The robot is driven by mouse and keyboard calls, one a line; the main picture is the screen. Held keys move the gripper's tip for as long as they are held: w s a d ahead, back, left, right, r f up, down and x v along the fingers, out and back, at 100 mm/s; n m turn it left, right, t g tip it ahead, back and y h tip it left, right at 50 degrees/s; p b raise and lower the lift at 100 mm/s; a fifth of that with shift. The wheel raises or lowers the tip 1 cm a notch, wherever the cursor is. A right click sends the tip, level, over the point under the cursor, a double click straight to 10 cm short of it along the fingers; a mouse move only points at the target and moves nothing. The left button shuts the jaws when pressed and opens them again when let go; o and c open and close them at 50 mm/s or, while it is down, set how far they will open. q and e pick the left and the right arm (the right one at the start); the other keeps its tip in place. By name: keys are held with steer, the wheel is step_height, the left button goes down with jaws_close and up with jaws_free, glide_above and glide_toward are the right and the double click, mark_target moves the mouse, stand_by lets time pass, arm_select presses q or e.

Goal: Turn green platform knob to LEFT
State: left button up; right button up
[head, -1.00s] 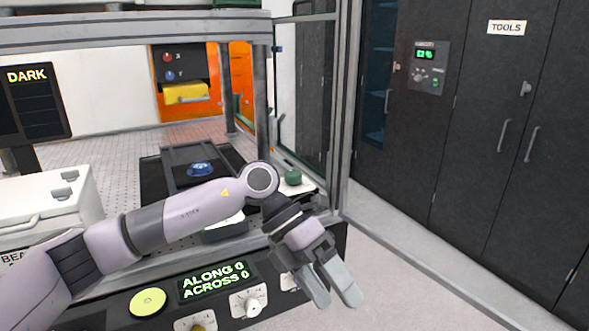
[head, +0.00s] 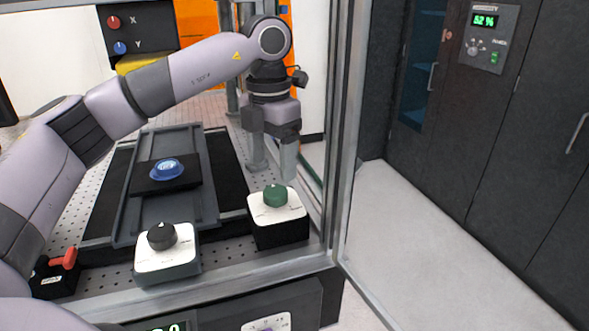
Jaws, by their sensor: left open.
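The green platform knob (head: 275,195) sits on a white-topped dark box (head: 277,212) at the right end of the perforated bench, beside the frame post. My left gripper (head: 272,168) points down just behind and above the knob, with its fingers spread and nothing between them. It looks apart from the knob, though the exact gap is hard to judge. The knob's pointer direction is too small to read. My right gripper does not show.
A black knob on a white-topped box (head: 168,255) stands to the left. A blue round part (head: 167,169) lies on the grey platform (head: 198,185). A red lever (head: 64,259) is at the lower left. The upright frame post (head: 343,120) stands close to the green knob's right.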

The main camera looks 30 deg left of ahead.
mark_target(275, 191)
arm_select(q)
steer(key=shift+w+a, duration=0.1)
steer(key=shift+w, duration=0.4)
steer(key=f, duration=0.5)
steer(key=shift+s+f+p, duration=0.2)
steer(key=shift+f+p, duration=0.1)
steer(key=shift+p, duration=0.1)
steer(key=shift+f, duration=0.65)
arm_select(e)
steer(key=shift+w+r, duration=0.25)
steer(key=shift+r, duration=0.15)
arm_select(q)
steer(key=c, duration=1)
steer(key=shift+c, duration=0.2)
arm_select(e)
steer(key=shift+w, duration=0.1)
